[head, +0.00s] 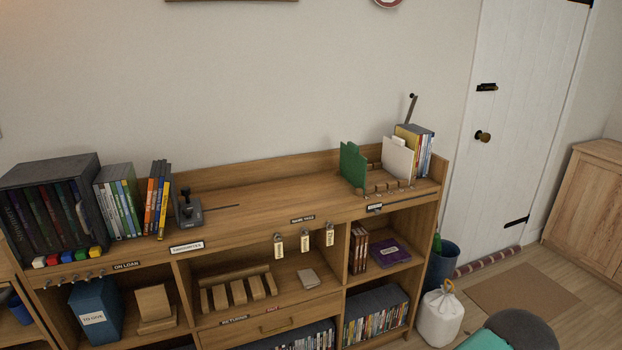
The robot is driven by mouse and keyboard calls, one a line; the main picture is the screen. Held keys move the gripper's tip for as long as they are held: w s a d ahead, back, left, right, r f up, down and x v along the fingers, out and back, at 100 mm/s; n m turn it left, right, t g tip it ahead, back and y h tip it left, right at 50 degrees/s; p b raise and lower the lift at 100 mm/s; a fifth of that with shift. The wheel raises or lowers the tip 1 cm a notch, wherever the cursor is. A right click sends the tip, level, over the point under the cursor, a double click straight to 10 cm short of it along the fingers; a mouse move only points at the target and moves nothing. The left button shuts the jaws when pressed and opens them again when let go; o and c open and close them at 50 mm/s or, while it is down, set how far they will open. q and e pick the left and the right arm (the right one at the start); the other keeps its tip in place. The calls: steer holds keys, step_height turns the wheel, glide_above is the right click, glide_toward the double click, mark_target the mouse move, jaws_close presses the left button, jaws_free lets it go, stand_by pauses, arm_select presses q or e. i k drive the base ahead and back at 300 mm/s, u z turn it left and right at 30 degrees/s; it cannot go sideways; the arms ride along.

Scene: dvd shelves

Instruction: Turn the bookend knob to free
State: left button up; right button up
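The bookend (190,212) is a dark grey block with a black knob (187,194) on top. It stands on the shelf top, just right of a row of upright DVD cases (158,199). A thin dark slot (222,207) runs to the right from it along the wood. Which way the knob is turned is too small to tell. Neither of my grippers shows in the head view.
A dark box of cases (50,162) stands at the far left, with coloured blocks (67,257) before it. The shelf top (280,185) is clear in the middle. Green and white dividers (352,164) and more cases stand at the right. Tagged hooks (304,243) hang at the front edge.

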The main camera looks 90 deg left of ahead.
mark_target(188, 211)
steer(key=z, duration=0.5)
steer(key=i, duration=0.2)
steer(key=u, duration=2.35)
steer(key=i, duration=0.2)
steer(key=u, duration=2.05)
steer(key=i, duration=0.55)
steer(key=z, duration=0.25)
